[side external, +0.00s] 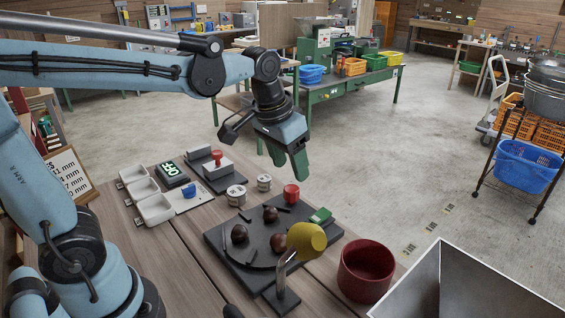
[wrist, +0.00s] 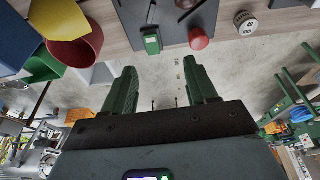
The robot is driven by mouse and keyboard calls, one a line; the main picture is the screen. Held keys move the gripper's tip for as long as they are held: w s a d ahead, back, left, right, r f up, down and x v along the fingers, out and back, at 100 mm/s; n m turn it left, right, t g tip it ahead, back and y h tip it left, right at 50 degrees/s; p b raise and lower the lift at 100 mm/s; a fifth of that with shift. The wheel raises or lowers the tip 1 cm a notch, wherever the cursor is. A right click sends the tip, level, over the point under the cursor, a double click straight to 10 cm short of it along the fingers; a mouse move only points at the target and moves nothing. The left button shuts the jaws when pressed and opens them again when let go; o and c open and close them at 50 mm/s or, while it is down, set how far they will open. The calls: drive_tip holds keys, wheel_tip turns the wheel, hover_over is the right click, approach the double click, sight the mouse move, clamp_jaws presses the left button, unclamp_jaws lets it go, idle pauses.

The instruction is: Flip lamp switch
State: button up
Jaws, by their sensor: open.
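My gripper (side external: 290,168) is open and empty, high above the far side of the bench; its two green fingers (wrist: 160,68) stand apart in the wrist view. A yellow lamp-like head (side external: 306,241) on a bent metal stem stands at the board's front right corner. A small blue lever (side external: 189,190) sits on a white plate left of the board, well away from my gripper. A red knob-topped device (side external: 217,157) stands behind it. Which part is the lamp switch I cannot tell for sure. My gripper touches none of these.
A dark board (side external: 225,240) holds several brown balls, a red piece (side external: 291,194) and a green block (side external: 320,215). A dark red bowl (side external: 365,270) stands right of it, beside a metal bin (side external: 470,285). Two metal cans (side external: 236,195) and white trays (side external: 155,208) are left.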

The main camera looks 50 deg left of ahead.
sight(319, 216)
drive_tip(key=w+d+f+g, duration=0.2)
drive_tip(key=w+d+g, duration=0.1)
drive_tip(key=w, duration=0.4)
drive_tip(key=f, duration=1.2)
drive_tip(key=shift+a+f, duration=0.15)
drive_tip(key=shift+a, duration=0.1)
drive_tip(key=c, duration=1.1)
drive_tip(key=shift+o, duration=0.2)
drive_tip(key=shift+w+g, duration=0.25)
drive_tip(key=shift+g, duration=0.65)
drive_tip(key=o, duration=1.1)
drive_tip(key=shift+c, duration=0.2)
